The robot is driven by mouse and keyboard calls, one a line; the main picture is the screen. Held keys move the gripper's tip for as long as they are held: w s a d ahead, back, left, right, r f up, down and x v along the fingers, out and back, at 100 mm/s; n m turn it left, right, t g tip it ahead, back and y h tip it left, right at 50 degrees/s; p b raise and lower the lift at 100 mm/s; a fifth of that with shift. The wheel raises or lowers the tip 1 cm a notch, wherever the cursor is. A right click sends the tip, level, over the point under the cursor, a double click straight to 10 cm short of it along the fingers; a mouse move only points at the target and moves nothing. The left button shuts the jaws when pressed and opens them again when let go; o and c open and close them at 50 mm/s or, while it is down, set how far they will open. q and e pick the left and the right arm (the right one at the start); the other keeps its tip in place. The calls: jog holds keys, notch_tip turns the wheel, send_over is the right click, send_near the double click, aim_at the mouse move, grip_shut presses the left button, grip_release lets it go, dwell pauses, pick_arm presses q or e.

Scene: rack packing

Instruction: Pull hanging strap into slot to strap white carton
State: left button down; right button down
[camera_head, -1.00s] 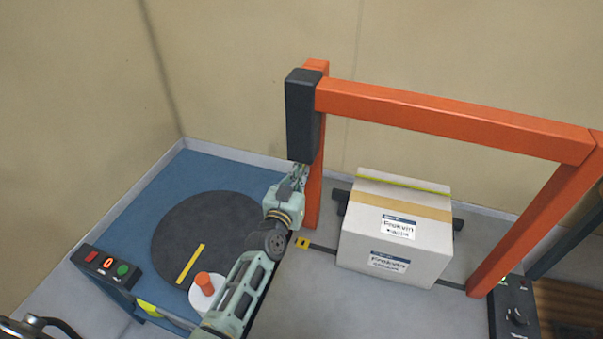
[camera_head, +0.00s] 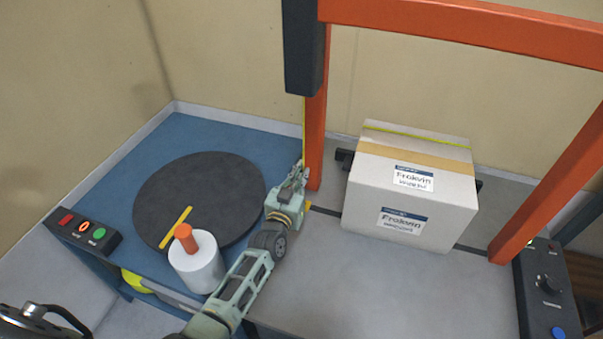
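The white carton (camera_head: 412,210) stands under the orange arch (camera_head: 470,25), with a tan tape band and a thin yellow-green strap (camera_head: 415,134) across its top near the back edge. The hanging yellow strap (camera_head: 304,125) runs down from the dark box (camera_head: 301,50) on the arch's left post. My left gripper (camera_head: 300,172) is at the strap's lower end and appears shut on it, left of the carton and just above the table. The yellow slot marker (camera_head: 308,206) is mostly hidden behind the gripper.
A blue table with a dark turntable (camera_head: 215,180) is on the left, with a white roll (camera_head: 196,262) and a button panel (camera_head: 82,232). A control box (camera_head: 543,290) stands at right. The grey surface (camera_head: 390,290) before the carton is clear.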

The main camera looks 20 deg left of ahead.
pick_arm(q)
jog(key=shift+f, duration=0.55)
jog(key=c, duration=2)
grip_release()
jog(key=s, duration=1.2)
jog(key=shift+a, duration=0.2)
